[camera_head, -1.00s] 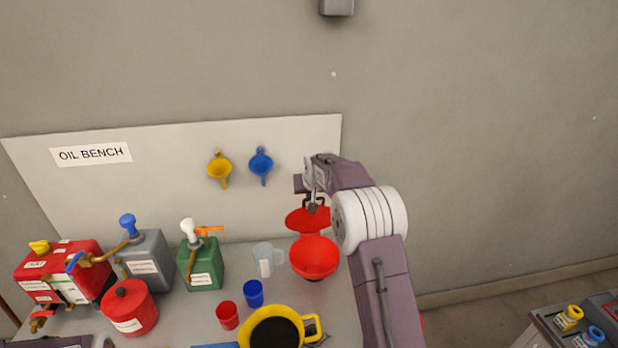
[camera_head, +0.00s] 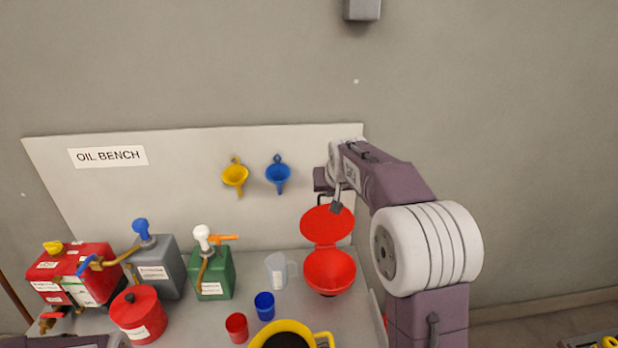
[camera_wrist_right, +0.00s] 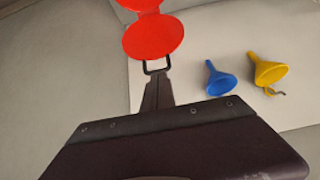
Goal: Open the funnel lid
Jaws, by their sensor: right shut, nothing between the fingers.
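The red funnel (camera_head: 330,272) stands on the bench with its bowl uncovered. Its round red lid (camera_head: 327,224) is open, raised behind the bowl and joined at its rear edge. In the right wrist view the lid (camera_wrist_right: 153,37) shows as a disc, with part of the funnel (camera_wrist_right: 140,4) at the top edge. My right gripper (camera_head: 337,207) is shut and empty at the lid's upper edge. Its fingertips (camera_wrist_right: 156,68) lie close to the lid's rim; I cannot tell whether they touch. My left gripper is not in view.
A clear jug (camera_head: 277,272), a blue cup (camera_head: 265,306) and a red cup (camera_head: 237,328) stand left of the funnel. A yellow container (camera_head: 325,339) is in front. Green (camera_head: 212,275) and grey cans stand further left. Yellow (camera_head: 235,174) and blue (camera_head: 278,171) funnels hang on the backboard.

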